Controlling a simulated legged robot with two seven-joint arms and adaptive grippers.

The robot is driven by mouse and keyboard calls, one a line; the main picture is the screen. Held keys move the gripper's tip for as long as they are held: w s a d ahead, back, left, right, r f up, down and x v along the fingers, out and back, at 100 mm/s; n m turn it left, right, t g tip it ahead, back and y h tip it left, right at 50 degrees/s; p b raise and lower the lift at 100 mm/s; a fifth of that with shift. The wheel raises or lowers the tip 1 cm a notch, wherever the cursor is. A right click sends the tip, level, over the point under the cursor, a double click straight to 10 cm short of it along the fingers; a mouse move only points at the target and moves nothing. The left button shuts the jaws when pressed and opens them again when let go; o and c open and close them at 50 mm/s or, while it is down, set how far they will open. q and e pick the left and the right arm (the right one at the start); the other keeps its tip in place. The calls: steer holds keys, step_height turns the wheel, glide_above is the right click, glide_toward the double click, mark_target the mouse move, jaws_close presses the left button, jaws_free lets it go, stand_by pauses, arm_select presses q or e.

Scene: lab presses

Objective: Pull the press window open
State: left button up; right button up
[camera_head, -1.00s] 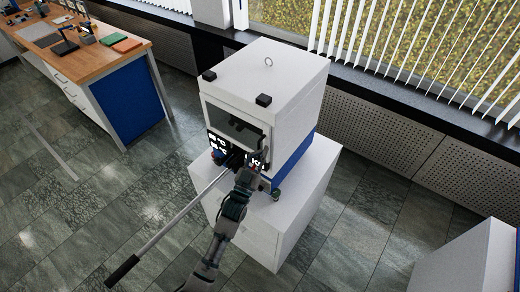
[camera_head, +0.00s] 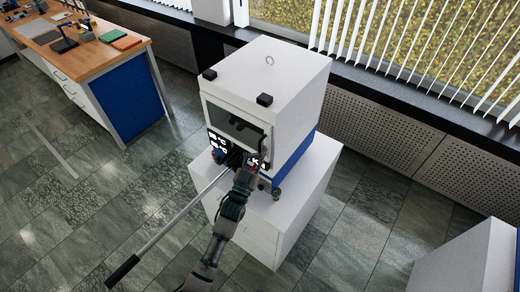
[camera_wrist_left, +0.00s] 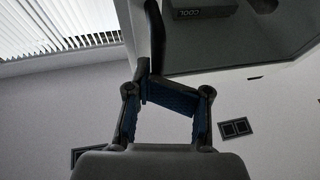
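The press (camera_head: 285,80) is a white box with a dark window (camera_head: 236,127) in its front. A slim dark handle (camera_head: 264,142) stands at the window's right edge, and it also shows in the left wrist view (camera_wrist_left: 155,38). My left gripper (camera_head: 258,166) is at the handle's lower end, in front of the press. In the left wrist view, its blue-padded fingers (camera_wrist_left: 147,82) are bent inward and their tips meet around the handle's lower end. The exact contact is partly hidden. The window looks shut or nearly so. My right gripper is not in view.
A long lever with a black grip (camera_head: 122,271) sticks out from the press to the lower left. The press stands on a white cabinet (camera_head: 310,200). A workbench (camera_head: 95,65) is at upper left. The tiled floor in front is clear.

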arm_select(q)
steer(key=p+v, duration=0.1)
steer(key=v, duration=1.8)
steer(key=shift+s+p, duration=0.15)
steer(key=shift+p, duration=0.2)
stand_by(0.4)
stand_by(0.4)
steer(key=v, duration=1.2)
